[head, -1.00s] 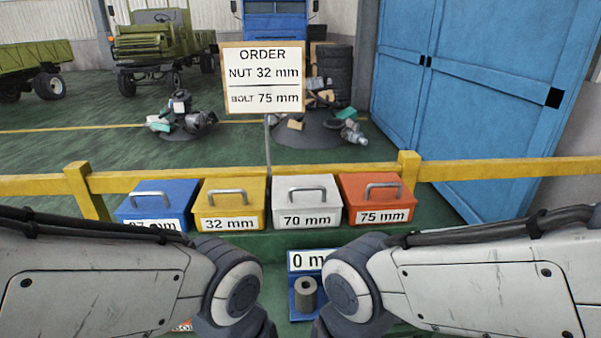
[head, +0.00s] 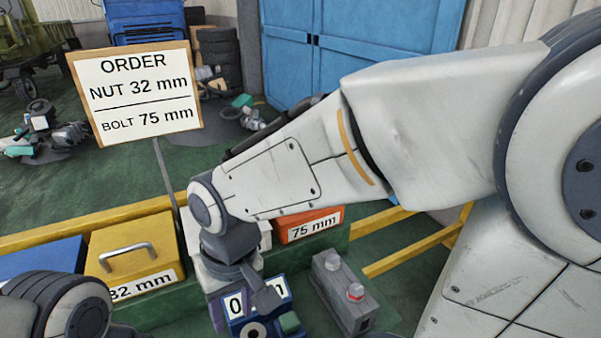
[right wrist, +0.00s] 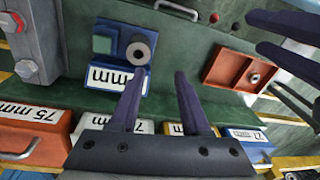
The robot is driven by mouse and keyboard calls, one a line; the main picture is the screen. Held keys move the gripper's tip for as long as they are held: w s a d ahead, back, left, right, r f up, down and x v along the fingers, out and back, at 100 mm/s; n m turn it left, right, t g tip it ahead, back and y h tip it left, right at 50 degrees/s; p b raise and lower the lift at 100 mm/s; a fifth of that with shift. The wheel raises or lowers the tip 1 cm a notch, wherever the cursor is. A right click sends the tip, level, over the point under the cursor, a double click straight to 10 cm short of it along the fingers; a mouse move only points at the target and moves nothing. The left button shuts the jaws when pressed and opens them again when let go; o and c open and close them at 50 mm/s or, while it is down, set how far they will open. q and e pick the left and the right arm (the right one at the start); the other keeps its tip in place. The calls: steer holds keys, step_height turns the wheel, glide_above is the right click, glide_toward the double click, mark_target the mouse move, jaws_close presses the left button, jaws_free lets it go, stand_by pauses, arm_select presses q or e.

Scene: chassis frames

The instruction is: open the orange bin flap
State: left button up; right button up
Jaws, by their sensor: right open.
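The orange bin (head: 308,226), labelled 75 mm, stands at the right end of the bin row in the head view, partly behind my right arm. Its flap looks shut. In the right wrist view the orange bin (right wrist: 45,152) is at the lower left, with a metal handle showing. My right gripper (right wrist: 158,75) is open and empty, to the right of the orange bin in that view and apart from it. In the head view the right gripper (head: 262,292) is low over the blue holder. My left gripper (right wrist: 254,31) shows with its fingers apart at the upper right of the wrist view.
The yellow bin (head: 130,255) and a blue bin (head: 40,257) stand to the left; a white bin is mostly hidden by my arm. A blue holder (right wrist: 112,60) holds a grey ring and a teal block.

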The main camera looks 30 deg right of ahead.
steer(key=w+d+r+m+t+p, duration=0.1)
steer(key=w+d+r+m+p, duration=0.5)
steer(key=w+d+r+m, duration=0.5)
steer(key=w+d+m+p, duration=0.1)
steer(key=w+d+m, duration=0.15)
steer(key=d, duration=0.25)
steer(key=w+d+r+m+h+p, duration=0.1)
steer(key=w+d+m, duration=0.1)
steer(key=d+m, duration=0.25)
steer(key=w+d+m+p, duration=0.1)
steer(key=w+d+m, duration=0.1)
steer(key=d, duration=0.4)
steer(key=shift+t, duration=0.3)
steer(key=f, duration=0.3)
steer(key=w+f+p, duration=0.1)
steer(key=f, duration=0.5)
steer(key=shift+w+f+p, duration=0.3)
arm_select(q)
step_height(320, 180, up, 12)
steer(key=shift+d+r, duration=0.2)
steer(key=shift+w, duration=0.1)
arm_select(e)
jaws_close()
